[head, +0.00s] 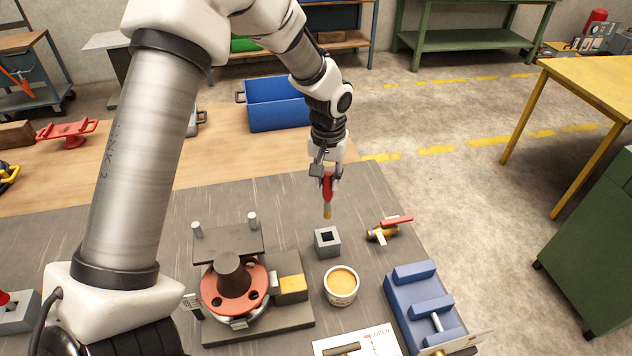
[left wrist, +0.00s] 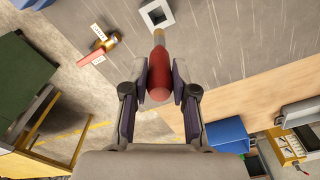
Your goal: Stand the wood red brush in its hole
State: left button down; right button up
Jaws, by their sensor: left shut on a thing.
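My left gripper (head: 326,172) is shut on the red brush (head: 328,187) and holds it upright, bristle end down, above the workbench. The brush's tan tip (head: 327,211) points down and hangs clear of the bench. In the left wrist view the red handle (left wrist: 159,75) sits between the two fingers (left wrist: 160,85). A grey square block with a dark square hole (head: 327,241) stands on the bench just below and nearer than the brush tip. The block also shows in the left wrist view (left wrist: 156,16), beyond the brush tip. My right gripper is not in view.
A valve with a red lever (head: 382,232) lies right of the block. An open tin of yellow stuff (head: 341,285) stands in front. A red-flanged fixture (head: 235,285) is at left, a blue holder (head: 424,304) at right. A blue bin (head: 278,104) stands behind.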

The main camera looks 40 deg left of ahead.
aim_at(329, 199)
pick_arm(q)
jog(key=shift+s+d+f, duration=0.1)
jog(key=shift+d+f, duration=0.1)
jog(key=shift+f, duration=0.4)
jog(key=shift+d+f, duration=0.1)
jog(key=shift+d, duration=0.2)
notch_tip(329, 199, down, 4)
jog(key=b, duration=0.4)
jog(key=shift+s, duration=0.15)
jog(key=shift+a+f, duration=0.2)
jog(key=shift+f, duration=0.1)
jog(key=shift+f+b, duration=0.15)
jog(key=shift+b, duration=0.2)
jog(key=shift+d, duration=0.25)
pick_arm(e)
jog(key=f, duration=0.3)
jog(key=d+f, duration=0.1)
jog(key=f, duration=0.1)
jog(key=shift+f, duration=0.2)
pick_arm(q)
jog(key=shift+a, duration=0.1)
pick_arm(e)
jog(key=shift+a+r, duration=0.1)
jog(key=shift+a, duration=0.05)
pick_arm(q)
jog(key=shift+r+p, duration=0.2)
jog(key=shift+p, duration=0.1)
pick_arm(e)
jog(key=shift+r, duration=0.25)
